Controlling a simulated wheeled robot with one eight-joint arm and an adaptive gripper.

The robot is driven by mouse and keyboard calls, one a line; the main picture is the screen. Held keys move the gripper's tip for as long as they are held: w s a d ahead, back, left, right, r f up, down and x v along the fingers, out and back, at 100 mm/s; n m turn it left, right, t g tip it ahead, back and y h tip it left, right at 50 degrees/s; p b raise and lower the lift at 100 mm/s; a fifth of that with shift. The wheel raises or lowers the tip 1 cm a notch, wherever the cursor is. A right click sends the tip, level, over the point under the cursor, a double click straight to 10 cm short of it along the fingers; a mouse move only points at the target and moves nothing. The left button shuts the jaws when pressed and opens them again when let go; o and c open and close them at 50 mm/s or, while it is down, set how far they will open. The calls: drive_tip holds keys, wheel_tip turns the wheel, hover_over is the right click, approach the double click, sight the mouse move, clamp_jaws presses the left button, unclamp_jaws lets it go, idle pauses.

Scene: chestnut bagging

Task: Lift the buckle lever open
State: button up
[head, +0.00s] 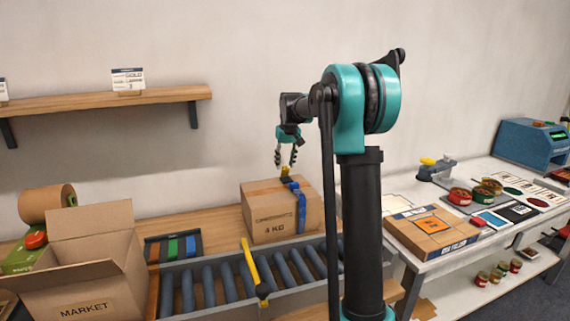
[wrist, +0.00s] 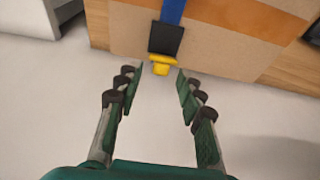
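The buckle in the wrist view has a black body (wrist: 166,38) and a yellow lever (wrist: 161,66). It sits on a blue strap (wrist: 172,10) around a cardboard box (wrist: 225,45). In the head view my gripper (head: 286,164) is just above the box.
A roller conveyor (head: 230,285) with a yellow bar (head: 256,270) runs in front of the box. A wall shelf (head: 105,100) hangs behind. A white table (head: 440,262) at right holds several tins.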

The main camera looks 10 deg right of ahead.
drive_tip(key=v, duration=1.1)
drive_tip(key=shift+r, duration=0.25)
drive_tip(key=shift+s, duration=0.1)
